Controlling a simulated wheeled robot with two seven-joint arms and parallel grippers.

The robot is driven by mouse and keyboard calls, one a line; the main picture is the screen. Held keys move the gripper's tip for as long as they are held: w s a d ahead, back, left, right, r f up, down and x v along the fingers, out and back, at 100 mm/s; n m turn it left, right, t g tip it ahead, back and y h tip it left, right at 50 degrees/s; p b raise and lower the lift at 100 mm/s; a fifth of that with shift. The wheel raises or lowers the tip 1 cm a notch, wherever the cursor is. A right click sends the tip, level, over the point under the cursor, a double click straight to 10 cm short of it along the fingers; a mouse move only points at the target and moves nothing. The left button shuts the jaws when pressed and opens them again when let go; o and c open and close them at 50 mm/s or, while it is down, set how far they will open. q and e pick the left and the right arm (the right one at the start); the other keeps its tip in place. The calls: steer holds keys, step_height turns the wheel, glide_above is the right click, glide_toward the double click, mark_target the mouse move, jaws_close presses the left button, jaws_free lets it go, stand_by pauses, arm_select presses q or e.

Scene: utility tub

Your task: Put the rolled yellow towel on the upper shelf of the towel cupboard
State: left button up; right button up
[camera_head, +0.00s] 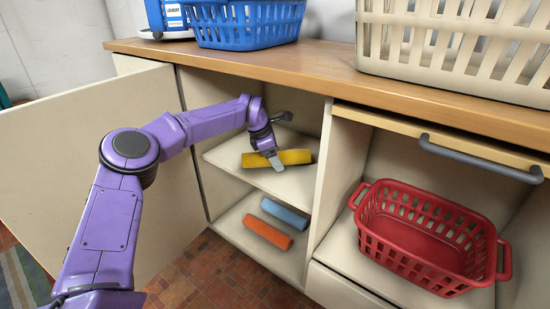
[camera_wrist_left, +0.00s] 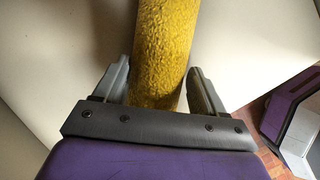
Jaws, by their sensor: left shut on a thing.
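The rolled yellow towel (camera_head: 296,157) is inside the open towel cupboard, at the upper shelf (camera_head: 288,186). It lies level, just over or on the shelf board; I cannot tell whether it touches. My left gripper (camera_head: 274,160) reaches into the cupboard and is shut on the towel. In the left wrist view, the towel (camera_wrist_left: 163,45) runs between the two fingers of the left gripper (camera_wrist_left: 160,85), one on each side.
An orange roll (camera_head: 267,231) and a blue roll (camera_head: 285,215) lie on the lower shelf. The cupboard door (camera_head: 80,150) stands open at left. A red basket (camera_head: 420,235) sits in the right compartment. Blue (camera_head: 245,25) and cream (camera_head: 450,45) baskets stand on the counter.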

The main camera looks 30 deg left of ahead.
arm_select(q)
steer(key=o, duration=1.3)
steer(key=p+v, duration=0.3)
steer(key=v, duration=0.3)
steer(key=shift+w+r, duration=0.1)
steer(key=shift+w, duration=0.05)
steer(key=s+a+p, duration=0.1)
steer(key=s+a, duration=0.2)
steer(key=s, duration=0.2)
steer(key=s+a+f+p, duration=0.1)
steer(key=s+a, duration=0.2)
steer(key=s, duration=0.2)
steer(key=shift+s, duration=0.25)
arm_select(e)
steer(key=shift+m+t+h, duration=0.6)
steer(key=shift+m+t, duration=0.1)
steer(key=shift+t, duration=0.1)
steer(key=r, duration=0.2)
steer(key=w+r, duration=0.1)
steer(key=r, duration=0.2)
steer(key=shift+w+d+r, duration=0.3)
steer(key=shift+w+d, duration=0.05)
